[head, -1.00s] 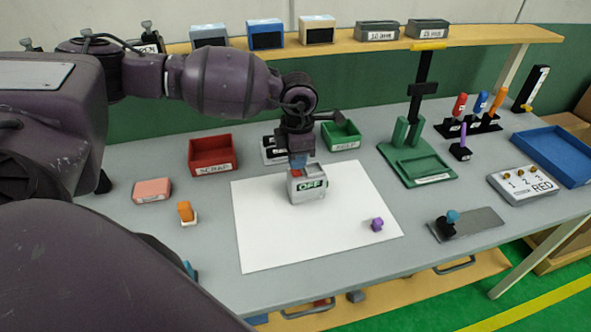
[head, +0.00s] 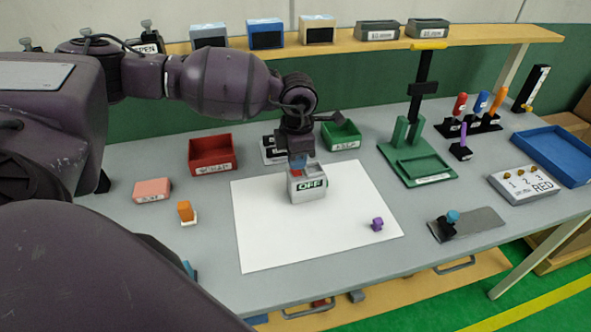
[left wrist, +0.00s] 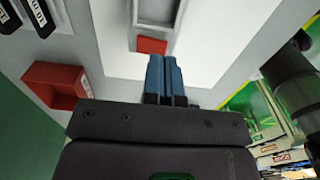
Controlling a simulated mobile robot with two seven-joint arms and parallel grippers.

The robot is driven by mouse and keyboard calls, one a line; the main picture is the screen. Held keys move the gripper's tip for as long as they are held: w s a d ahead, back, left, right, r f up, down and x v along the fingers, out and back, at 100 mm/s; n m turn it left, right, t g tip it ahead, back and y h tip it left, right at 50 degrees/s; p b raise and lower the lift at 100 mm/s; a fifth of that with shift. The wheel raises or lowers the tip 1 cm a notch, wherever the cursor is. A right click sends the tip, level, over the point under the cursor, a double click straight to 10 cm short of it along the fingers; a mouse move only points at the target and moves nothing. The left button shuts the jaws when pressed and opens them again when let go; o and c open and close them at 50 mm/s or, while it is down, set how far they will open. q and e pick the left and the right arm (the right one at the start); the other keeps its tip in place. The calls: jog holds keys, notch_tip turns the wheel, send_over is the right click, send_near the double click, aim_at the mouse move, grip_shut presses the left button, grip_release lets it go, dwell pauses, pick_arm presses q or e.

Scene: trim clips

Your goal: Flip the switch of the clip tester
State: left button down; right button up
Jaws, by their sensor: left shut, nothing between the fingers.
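The clip tester (head: 307,187) is a small grey box with a green "OFF" label on its front, standing on the white sheet. A red part shows at the left of its top, and in the left wrist view this red part (left wrist: 152,46) lies just beyond my fingertips. My left gripper (head: 298,162) points down at the tester's top, at or just above the red part. Its blue fingers (left wrist: 165,62) are shut together with nothing between them. I cannot tell whether they touch the tester. My right gripper does not show.
A red bin (head: 212,155) and a green bin (head: 341,135) stand behind the white sheet (head: 260,240). A green press-like stand (head: 425,165) is farther right. An orange block (head: 186,211) stands left of the sheet.

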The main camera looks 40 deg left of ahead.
pick_arm(q)
jog(key=shift+f, duration=0.3)
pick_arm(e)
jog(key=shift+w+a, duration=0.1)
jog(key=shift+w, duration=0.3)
pick_arm(q)
jog(key=shift+f, duration=0.15)
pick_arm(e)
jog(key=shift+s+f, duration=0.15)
pick_arm(q)
jog(key=shift+f+b, duration=0.25)
jog(key=shift+b, duration=0.1)
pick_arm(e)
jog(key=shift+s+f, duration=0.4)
